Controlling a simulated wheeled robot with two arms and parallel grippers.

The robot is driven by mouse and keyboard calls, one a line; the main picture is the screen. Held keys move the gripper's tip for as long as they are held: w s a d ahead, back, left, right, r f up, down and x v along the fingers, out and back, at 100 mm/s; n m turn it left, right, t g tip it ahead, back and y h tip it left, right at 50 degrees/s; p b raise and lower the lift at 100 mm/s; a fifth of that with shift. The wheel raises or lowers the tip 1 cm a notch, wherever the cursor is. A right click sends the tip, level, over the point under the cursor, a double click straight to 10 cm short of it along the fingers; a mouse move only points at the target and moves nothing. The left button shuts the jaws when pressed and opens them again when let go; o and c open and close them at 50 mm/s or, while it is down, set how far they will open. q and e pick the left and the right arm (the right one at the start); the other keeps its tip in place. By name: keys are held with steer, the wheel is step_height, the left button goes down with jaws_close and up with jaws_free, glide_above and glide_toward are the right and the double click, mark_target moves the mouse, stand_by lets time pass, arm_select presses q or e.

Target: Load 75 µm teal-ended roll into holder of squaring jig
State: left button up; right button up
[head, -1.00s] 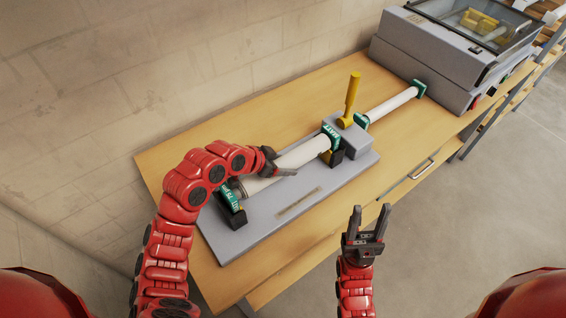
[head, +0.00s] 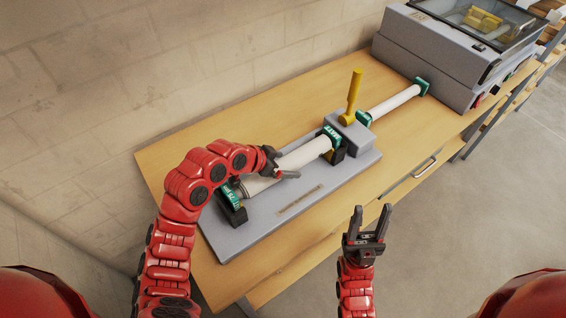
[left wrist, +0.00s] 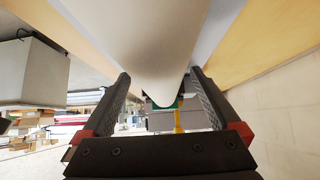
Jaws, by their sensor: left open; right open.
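A white roll with teal ends (head: 304,153) lies in the black holders of the grey squaring jig (head: 249,234); its near end (head: 232,194) sits at the left holder, its far end, marked MATT, at the block. My left gripper (head: 284,174) is open around the middle of this roll. In the left wrist view the roll (left wrist: 160,45) passes between the two open fingers (left wrist: 163,98); I cannot tell whether they touch it. A yellow lever (head: 353,92) stands upright on the jig's block (head: 349,136). My right gripper (head: 370,223) is open and empty in front of the table.
A second white roll with teal ends (head: 395,102) lies on the wooden table (head: 240,135) behind the jig. A grey laminator (head: 432,60) stands at the back right. A drawer handle (head: 425,168) is on the table's front. The wall runs along the left.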

arm_select(q)
steer(key=shift+r+p, duration=0.65)
steer(key=shift+s+a+r, duration=0.1)
steer(key=shift+a+r, duration=0.1)
steer(key=shift+a, duration=0.1)
steer(key=b+v, duration=0.3)
steer(key=v, duration=0.8)
steer(key=shift+s, duration=0.15)
